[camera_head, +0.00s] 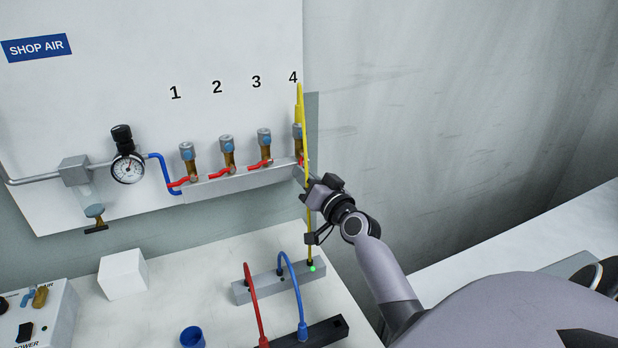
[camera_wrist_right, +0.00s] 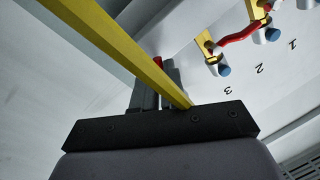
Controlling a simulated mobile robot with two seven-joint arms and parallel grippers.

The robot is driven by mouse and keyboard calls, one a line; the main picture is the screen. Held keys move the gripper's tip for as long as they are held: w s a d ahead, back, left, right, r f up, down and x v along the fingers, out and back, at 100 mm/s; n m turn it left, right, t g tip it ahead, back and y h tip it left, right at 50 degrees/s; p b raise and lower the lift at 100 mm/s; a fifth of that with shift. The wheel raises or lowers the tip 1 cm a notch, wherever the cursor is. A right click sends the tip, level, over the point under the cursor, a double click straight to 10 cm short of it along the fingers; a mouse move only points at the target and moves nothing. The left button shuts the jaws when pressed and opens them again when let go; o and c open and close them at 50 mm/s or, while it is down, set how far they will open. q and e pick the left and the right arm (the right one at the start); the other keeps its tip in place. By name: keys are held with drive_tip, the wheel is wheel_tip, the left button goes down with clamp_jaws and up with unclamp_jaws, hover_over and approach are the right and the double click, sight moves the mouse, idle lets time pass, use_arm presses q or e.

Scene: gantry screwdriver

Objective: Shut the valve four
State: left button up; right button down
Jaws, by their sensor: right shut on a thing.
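Valve four (camera_head: 297,136) is the rightmost brass valve on the silver manifold, under the number 4. My right gripper (camera_head: 305,181) is just below valve four, beside the hose. In the right wrist view the gripper (camera_wrist_right: 158,82) is shut, with a bit of the red handle (camera_wrist_right: 157,62) showing at its fingertips. The exact handle angle is hidden. My left gripper is out of view.
Valves one (camera_head: 187,160), two (camera_head: 227,151) and three (camera_head: 264,142) have red handles pointing left. A pressure gauge (camera_head: 128,168) is left of them. Below, a bench (camera_head: 190,290) holds a grey block (camera_head: 254,288) with red and blue cables, a white cube (camera_head: 123,273) and a blue cup (camera_head: 192,337).

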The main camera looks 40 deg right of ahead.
drive_tip(key=shift+w+a+r+m+t+h+p, duration=0.15)
drive_tip(key=shift+a+r+m+h+p, duration=0.35)
drive_tip(key=shift+m, duration=1.9)
drive_tip(key=shift+w+a+r+m+t+h+p, duration=0.1)
drive_tip(key=shift+a+r+m+h+p, duration=0.35)
drive_tip(key=shift+m, duration=1.95)
drive_tip(key=shift+w+a+r+m+t+h+p, duration=0.2)
drive_tip(key=shift+r+m+h+p, duration=0.5)
drive_tip(key=shift+m, duration=1.7)
drive_tip(key=shift+h, duration=0.25)
drive_tip(key=c, duration=1.2)
unclamp_jaws()
drive_tip(key=shift+g, duration=0.25)
drive_tip(key=shift+s+f, duration=0.1)
drive_tip(key=shift+v, duration=3.55)
